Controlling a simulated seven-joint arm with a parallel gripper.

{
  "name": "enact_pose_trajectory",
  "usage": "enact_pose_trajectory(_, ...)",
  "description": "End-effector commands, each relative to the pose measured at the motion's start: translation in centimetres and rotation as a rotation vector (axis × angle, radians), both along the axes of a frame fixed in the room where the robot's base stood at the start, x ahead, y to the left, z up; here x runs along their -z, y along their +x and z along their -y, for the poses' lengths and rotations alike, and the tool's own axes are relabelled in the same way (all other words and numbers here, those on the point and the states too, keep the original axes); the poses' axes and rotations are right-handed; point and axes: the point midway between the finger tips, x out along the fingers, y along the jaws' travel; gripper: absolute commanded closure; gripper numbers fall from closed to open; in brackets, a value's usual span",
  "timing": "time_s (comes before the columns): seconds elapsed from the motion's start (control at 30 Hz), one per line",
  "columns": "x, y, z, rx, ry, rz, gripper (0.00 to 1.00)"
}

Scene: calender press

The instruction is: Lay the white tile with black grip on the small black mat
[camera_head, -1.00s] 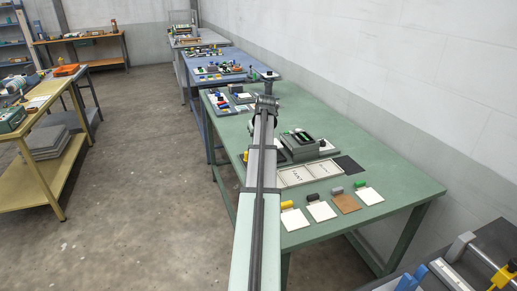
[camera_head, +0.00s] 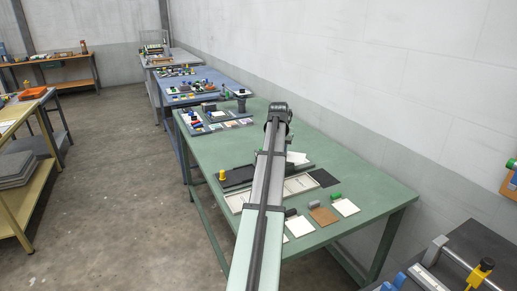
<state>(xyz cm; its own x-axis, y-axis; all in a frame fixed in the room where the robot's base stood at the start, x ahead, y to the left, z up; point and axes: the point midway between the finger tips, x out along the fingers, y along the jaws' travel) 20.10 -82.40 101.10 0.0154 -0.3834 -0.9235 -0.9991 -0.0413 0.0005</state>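The white tile with black grip (camera_head: 299,227) lies flat on the near part of the green table, just right of my arm. Its dark grip (camera_head: 291,213) is at its far edge, partly close against my arm's outline. The small black mat (camera_head: 323,178) lies flat and bare on the table, farther back and to the right of the tile. My arm reaches over the table, and its far end is a dark joint above the table's far half. My gripper's fingers are not visible, so I cannot tell what they hold.
A brown tile with grey grip (camera_head: 323,216) and a white tile with green grip (camera_head: 345,207) lie right of the black-grip tile. A pale tray (camera_head: 300,184) sits left of the mat. My arm hides much of the table's middle. The right side of the green table (camera_head: 375,185) is clear.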

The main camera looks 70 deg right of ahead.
Motion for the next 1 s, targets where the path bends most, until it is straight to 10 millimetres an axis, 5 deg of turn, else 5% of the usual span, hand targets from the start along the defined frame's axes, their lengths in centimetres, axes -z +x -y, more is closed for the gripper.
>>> enact_pose_trajectory(0.3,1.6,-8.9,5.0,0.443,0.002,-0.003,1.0)
enact_pose_trajectory(0.5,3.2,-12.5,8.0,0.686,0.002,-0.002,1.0)
enact_pose_trajectory(1.0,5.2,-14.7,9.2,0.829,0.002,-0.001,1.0)
